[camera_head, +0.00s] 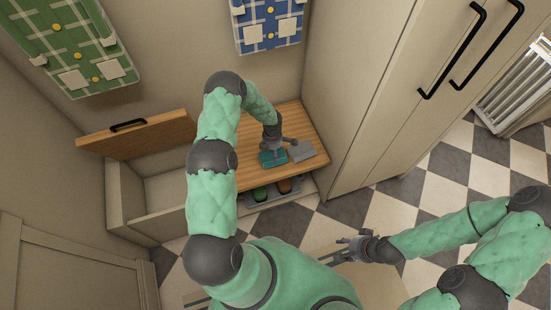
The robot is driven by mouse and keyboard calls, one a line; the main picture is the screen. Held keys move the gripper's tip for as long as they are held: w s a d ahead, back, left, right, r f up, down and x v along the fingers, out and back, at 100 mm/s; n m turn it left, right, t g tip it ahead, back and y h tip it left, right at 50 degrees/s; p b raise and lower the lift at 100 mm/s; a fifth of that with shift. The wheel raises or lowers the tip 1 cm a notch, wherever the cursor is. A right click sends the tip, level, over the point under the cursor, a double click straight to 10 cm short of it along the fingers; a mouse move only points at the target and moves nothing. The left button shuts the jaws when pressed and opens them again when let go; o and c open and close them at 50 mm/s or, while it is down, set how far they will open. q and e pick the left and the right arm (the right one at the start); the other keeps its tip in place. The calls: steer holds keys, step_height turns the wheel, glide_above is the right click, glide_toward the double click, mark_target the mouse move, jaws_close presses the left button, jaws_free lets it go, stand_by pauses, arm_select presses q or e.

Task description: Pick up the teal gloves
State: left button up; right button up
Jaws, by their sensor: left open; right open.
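The teal gloves (267,161) lie as a small teal patch on the wooden bench top, partly hidden under my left gripper. My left gripper (274,150) is open and right over the gloves, pointing down; whether it touches them I cannot tell. A grey folded item (301,151) lies just right of them. My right gripper (345,249) is open and empty, low at the front and well away from the gloves.
The wooden bench top (305,125) has an open lid (150,136) at left. Green and brown items sit in a tray (296,198) below. A tall cabinet (375,90) stands right. Green (65,40) and blue (268,22) plaid panels hang on the wall. The checkered floor (430,185) is clear.

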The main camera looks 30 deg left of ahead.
mark_target(272, 161)
arm_select(q)
step_height(272, 161, down, 4)
steer(key=shift+r+b, duration=0.2)
steer(key=shift+b, duration=0.25)
steer(key=shift+a+f+b, duration=0.15)
steer(key=shift+f+b, duration=1.05)
steer(key=shift+f, duration=1.4)
steer(key=c, duration=1.3)
